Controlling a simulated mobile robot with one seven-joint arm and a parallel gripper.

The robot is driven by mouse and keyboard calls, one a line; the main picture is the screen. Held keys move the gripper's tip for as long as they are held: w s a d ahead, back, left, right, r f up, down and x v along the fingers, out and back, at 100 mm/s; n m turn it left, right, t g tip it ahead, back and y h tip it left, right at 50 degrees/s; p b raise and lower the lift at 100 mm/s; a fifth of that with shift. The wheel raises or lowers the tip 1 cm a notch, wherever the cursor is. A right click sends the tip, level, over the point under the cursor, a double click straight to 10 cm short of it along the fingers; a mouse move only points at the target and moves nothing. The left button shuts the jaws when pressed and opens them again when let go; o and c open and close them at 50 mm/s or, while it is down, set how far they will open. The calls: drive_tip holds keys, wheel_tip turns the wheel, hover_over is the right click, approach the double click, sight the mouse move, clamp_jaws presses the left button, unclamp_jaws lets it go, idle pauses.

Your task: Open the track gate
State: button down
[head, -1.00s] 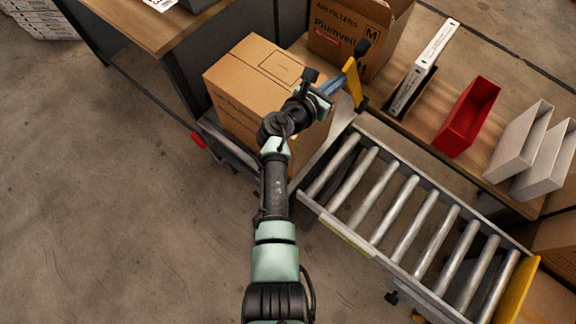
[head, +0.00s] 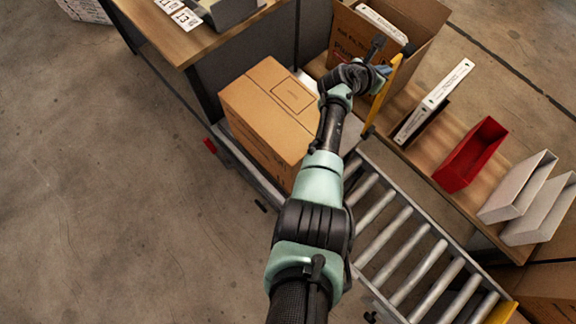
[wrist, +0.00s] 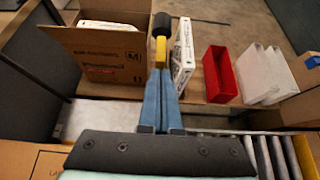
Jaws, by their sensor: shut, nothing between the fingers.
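The track gate (head: 383,94) is a narrow yellow bar with a black knob at its top end, at the far end of the roller track (head: 392,233). My gripper (head: 384,71) is shut and empty, with its blue fingertips at the gate's upper part in the head view. In the wrist view the shut fingers (wrist: 160,76) point straight at the yellow gate (wrist: 161,50) and its black knob; they look right up against it, but contact is partly hidden.
A closed cardboard box (head: 268,108) sits left of my arm at the track's end. Behind the gate stands an open carton (head: 425,32).

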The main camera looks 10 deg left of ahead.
drive_tip(key=shift+w+d+r, duration=0.2)
drive_tip(key=shift+w, duration=0.05)
idle(0.5)
